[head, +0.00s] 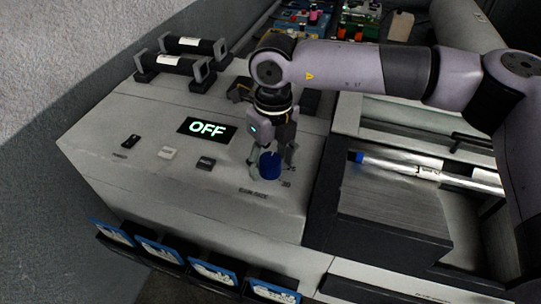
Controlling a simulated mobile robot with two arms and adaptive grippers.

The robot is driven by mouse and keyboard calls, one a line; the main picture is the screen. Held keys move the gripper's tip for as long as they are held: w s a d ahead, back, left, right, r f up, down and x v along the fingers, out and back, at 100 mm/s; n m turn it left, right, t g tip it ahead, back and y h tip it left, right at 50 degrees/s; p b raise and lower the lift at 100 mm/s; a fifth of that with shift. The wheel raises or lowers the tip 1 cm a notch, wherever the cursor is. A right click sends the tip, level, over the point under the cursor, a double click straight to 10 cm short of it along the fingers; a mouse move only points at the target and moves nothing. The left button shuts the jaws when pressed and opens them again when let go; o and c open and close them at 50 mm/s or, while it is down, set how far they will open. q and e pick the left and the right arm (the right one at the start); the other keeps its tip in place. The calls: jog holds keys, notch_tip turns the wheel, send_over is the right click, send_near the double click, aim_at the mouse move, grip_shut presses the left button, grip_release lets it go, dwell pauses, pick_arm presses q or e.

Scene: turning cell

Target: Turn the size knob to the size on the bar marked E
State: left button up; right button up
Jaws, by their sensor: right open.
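The size knob (270,167) is blue and stands on the grey panel, with small dark lettering in front of it and a number that looks like 30 beside it. My right gripper (271,155) points down over the knob. Its fingers are open, one on each side of the knob; I cannot tell whether they touch it. A shiny bar (400,167) with a blue end and a white label lies in the machine at the right. Its label is too small to read. My left gripper is not in view.
A black display (207,128) reads OFF. Black handles (180,64) with white labels stand at the back left. Blue-edged bins (215,271) hang along the front edge. My right arm spans the upper right.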

jog(key=shift+c, duration=0.5)
jog(key=c, duration=1.1)
